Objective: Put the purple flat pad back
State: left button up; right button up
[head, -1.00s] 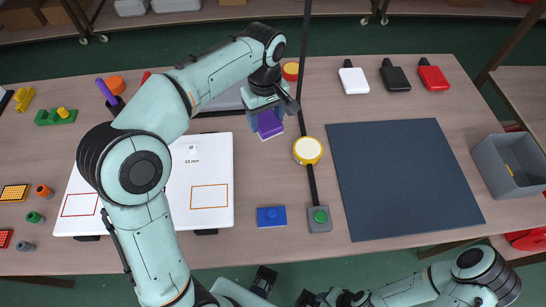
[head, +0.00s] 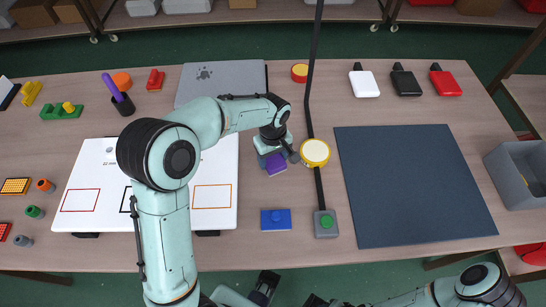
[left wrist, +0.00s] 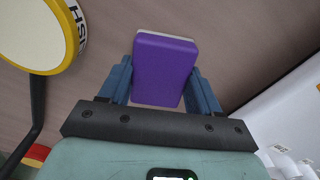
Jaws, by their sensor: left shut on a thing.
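The purple flat pad (head: 276,163) is held between the fingers of my left gripper (head: 272,158), over the bare wood strip between the white board (head: 225,160) and the yellow-rimmed round disc (head: 315,152). In the left wrist view the purple pad (left wrist: 164,70) sits between two blue fingers that are shut on its sides, with a pale edge underneath. The gap between pad and table cannot be judged. A blue block (head: 277,220) lies nearer me, below the pad in the picture.
A green-button box (head: 326,223) stands right of the blue block. A large dark mat (head: 415,190) covers the right side, with a grey bin (head: 520,185) beyond. A grey panel (head: 220,80) lies behind my arm. Bare wood surrounds the blue block.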

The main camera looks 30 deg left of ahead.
aim_at(273, 159)
pick_arm(q)
jog(key=shift+f, duration=0.15)
jog(key=o, duration=0.8)
jog(key=shift+f, duration=0.1)
jog(key=shift+c, duration=0.2)
jog(key=o, duration=0.4)
jog(key=shift+r, duration=0.6)
notch_tip(273, 159, up, 11)
jog(key=shift+r+p, duration=0.15)
jog(key=shift+p, duration=0.65)
